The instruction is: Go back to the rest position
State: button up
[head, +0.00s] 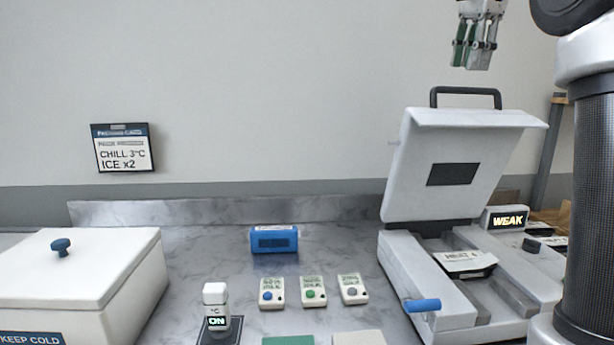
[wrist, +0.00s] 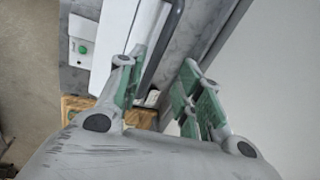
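My gripper (head: 476,48) hangs at the top right of the head view, fingers pointing down. It is high above the counter and over the raised lid of the white box. In the wrist view my gripper (wrist: 164,62) shows two green-padded fingers standing apart with nothing between them. My arm runs down the right edge of the head view.
The open white box (head: 395,262) has a blue handle and a lid with a dark grip. A white lidded chest (head: 130,285) stands at left. A blue pack (head: 274,240), several small tagged modules (head: 313,292) and an "ON" device (head: 216,308) sit on the marble counter.

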jog(key=s+a+f+n+t, duration=0.1)
jog(key=s+a+f+n, duration=0.1)
jog(key=s+f+n, duration=0.6)
jog(key=s+a+f+n+t, duration=0.1)
jog(key=s+f+n, duration=0.7)
jog(key=s+f, duration=0.8)
notch_tip(320, 180, down, 8)
jog(key=shift+a+r+n, duration=0.1)
jog(key=shift+a+n, duration=0.2)
jog(key=shift+a, duration=0.3)
jog(key=shift+o, duration=0.2)
dwell(0.6)
